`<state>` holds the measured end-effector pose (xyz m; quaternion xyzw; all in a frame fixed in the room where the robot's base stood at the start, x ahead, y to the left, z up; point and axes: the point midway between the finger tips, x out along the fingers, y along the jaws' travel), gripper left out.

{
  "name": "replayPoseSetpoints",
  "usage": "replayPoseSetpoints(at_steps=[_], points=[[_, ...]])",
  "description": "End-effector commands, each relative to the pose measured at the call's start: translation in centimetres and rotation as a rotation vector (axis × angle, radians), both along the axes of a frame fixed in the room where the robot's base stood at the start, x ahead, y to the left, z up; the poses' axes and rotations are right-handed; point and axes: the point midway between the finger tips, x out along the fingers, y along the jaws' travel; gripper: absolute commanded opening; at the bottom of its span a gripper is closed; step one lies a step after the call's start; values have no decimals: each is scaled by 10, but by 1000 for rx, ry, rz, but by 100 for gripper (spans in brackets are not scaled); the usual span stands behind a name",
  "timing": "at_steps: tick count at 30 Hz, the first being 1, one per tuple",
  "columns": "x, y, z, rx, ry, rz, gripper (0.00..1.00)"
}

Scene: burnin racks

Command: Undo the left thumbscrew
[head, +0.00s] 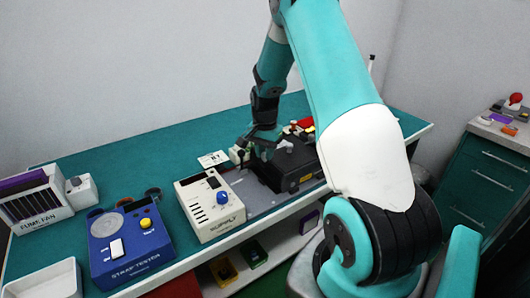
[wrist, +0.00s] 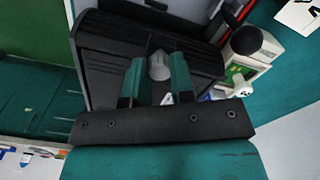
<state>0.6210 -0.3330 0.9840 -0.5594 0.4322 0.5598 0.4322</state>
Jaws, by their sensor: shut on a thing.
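The black ribbed unit (head: 298,172) sits on the green bench, partly behind my arm in the head view. It also fills the upper middle of the wrist view (wrist: 115,45). A grey thumbscrew (wrist: 159,65) stands at the unit's near edge in the wrist view. My gripper (wrist: 157,75) has its two teal fingers on either side of the thumbscrew, shut on it. In the head view my gripper (head: 262,150) is at the unit's left end, and the thumbscrew is hidden there.
A white supply box (head: 210,203), a blue strap tester (head: 130,240) and a fume fan (head: 35,198) stand left along the bench. A small white device with a black knob (wrist: 252,50) is close beside the unit. A green cabinet (head: 485,165) stands at right.

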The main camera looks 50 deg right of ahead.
Motion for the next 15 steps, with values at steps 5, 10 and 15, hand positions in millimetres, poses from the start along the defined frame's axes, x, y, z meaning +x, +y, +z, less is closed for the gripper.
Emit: replayPoseSetpoints(at_steps=[5,10,15], points=[[0,0,1,0,-2,168,0],[1,0,1,-2,-2,329,0],[1,0,1,-1,-2,491,0]])
